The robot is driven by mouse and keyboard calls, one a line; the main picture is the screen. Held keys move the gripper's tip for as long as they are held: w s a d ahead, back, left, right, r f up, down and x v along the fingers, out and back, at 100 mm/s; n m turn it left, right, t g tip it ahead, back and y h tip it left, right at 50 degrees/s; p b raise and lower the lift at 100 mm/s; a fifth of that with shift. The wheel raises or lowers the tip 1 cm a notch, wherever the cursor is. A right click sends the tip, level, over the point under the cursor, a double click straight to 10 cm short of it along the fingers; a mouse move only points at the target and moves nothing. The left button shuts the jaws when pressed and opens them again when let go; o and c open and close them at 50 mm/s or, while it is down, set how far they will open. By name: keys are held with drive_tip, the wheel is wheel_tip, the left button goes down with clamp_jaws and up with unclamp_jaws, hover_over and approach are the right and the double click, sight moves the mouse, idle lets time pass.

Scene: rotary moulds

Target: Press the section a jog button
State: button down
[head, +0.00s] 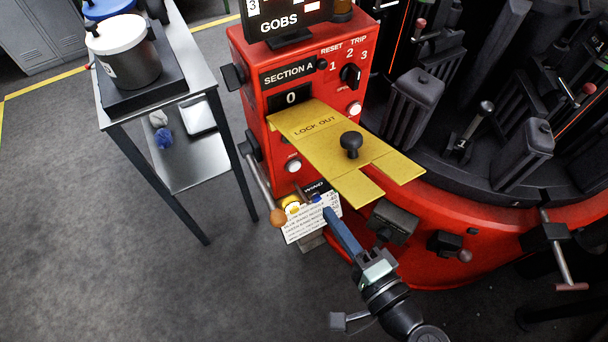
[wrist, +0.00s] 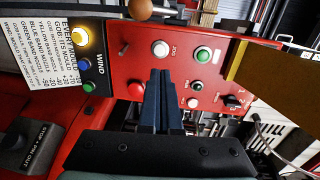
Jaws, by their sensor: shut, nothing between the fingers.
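The red section A control box (head: 252,88) stands in the middle of the head view, with its SECTION A label and a display reading 0. In the wrist view the jog button (wrist: 160,48) is a round white button with JOG printed beside it, on the red panel (wrist: 122,62). My gripper (wrist: 161,72) is shut and empty, its blue fingers together. Its tips appear just below the jog button in that picture; I cannot tell whether they touch. In the head view my gripper (head: 328,212) is by the box's lower front, below the yellow plate.
A yellow LOCK OUT plate (head: 310,136) with a black knob juts over my gripper. A red button (wrist: 136,90), a green button (wrist: 203,54) and the lit yellow wind button (wrist: 80,38) are close by. A wooden-knobbed lever (head: 277,217) sticks out. A trolley (head: 205,150) stands left.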

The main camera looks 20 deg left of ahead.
sight(296, 168)
drive_tip(key=p+x, duration=0.1)
drive_tip(key=x, duration=0.9)
drive_tip(key=shift+w+a, duration=0.15)
drive_tip(key=shift+a, duration=0.05)
